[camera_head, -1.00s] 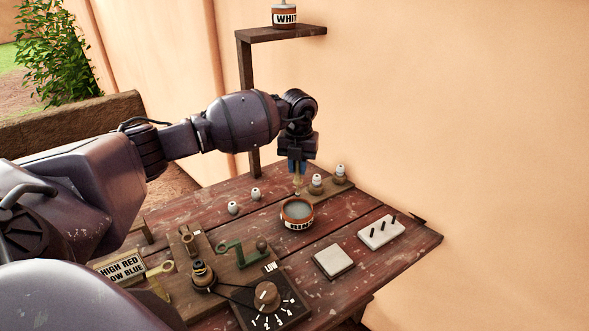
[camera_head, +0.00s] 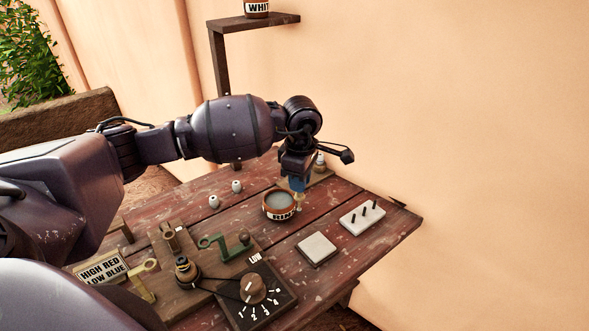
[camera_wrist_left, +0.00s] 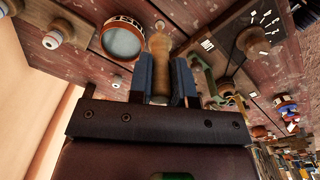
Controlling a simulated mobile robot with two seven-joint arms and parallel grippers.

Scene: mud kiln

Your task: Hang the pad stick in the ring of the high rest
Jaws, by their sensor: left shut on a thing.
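My left gripper (camera_head: 297,184) is shut on the pad stick (camera_head: 299,203), a pale wooden stick pointing down just right of the open pot. The left wrist view shows the stick (camera_wrist_left: 158,62) upright between the blue fingertips. Whether its tip touches the table is unclear. A brass stand with a ring (camera_head: 149,265) is at the left front of the table, beside the sign. A green piece (camera_head: 232,249) with a ring at its left end is on the wooden board. I cannot tell for sure which is the high rest. My right gripper is not in view.
The open pot (camera_head: 267,211) holds grey liquid. A pale square block (camera_head: 316,249) and a white block with black pegs (camera_head: 362,217) lie to the right. A dial box (camera_head: 252,297) and sign (camera_head: 103,270) are in front. A shelf (camera_head: 255,21) stands behind.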

